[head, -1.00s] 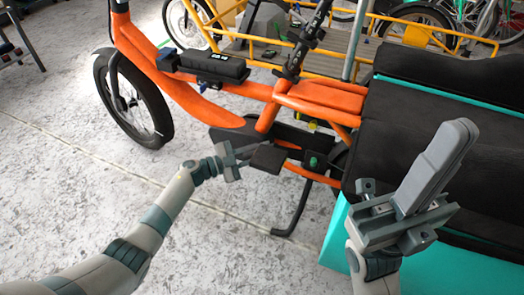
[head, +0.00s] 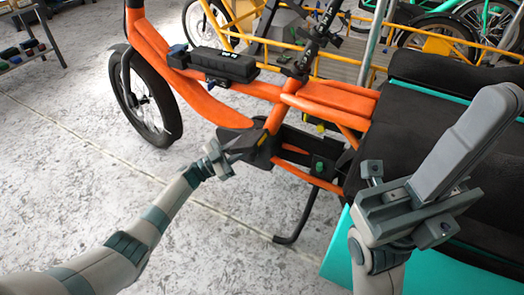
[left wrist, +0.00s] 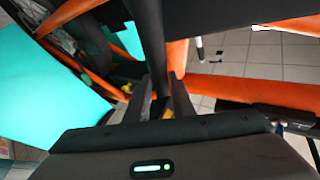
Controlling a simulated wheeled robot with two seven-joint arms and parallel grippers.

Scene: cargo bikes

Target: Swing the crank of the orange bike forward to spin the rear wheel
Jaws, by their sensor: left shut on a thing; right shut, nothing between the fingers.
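The orange bike (head: 215,106) stands with its front wheel to the left in the head view. My left gripper (head: 236,153) is at its near side, shut on the dark pedal end of the crank (head: 256,140), below the orange frame. In the left wrist view, a dark bar (left wrist: 149,40) runs down between the two fingers of my left gripper (left wrist: 161,90). My right gripper (head: 498,105) is shut and empty, raised in front of the black rear cargo part. The rear wheel cannot be made out in the head view.
A black kickstand (head: 302,222) reaches the floor below the crank. A teal panel (head: 343,255) and black padding (head: 405,120) stand at the right, close to my right arm. A yellow cargo bike (head: 345,70) stands behind. The floor (head: 70,160) at the left is clear.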

